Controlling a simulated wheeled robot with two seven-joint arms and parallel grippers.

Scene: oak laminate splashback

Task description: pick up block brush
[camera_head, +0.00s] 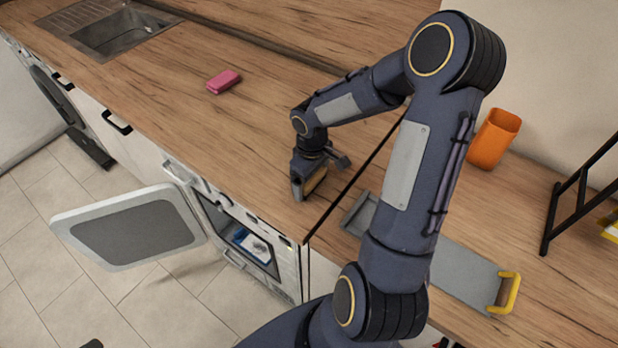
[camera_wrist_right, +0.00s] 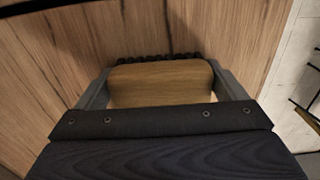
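The block brush (camera_wrist_right: 161,82) has a tan wooden block with dark bristles along its far side. It shows in the right wrist view, between the two fingers of my right gripper (camera_wrist_right: 162,88), which meet its two ends with no clear gap. In the head view, my right gripper (camera_head: 309,183) is low at the counter near its front edge, with a bit of the brush (camera_head: 316,179) showing between the fingers. Whether the brush is lifted off the counter is hard to tell. My left gripper is not in view.
A pink sponge-like block (camera_head: 223,81) lies on the wooden counter (camera_head: 170,120) near the sink (camera_head: 115,32). An orange cup (camera_head: 494,138), a grey tray with yellow handle (camera_head: 462,272) and a black rack (camera_head: 575,195) are at right. An appliance door (camera_head: 130,228) hangs open below.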

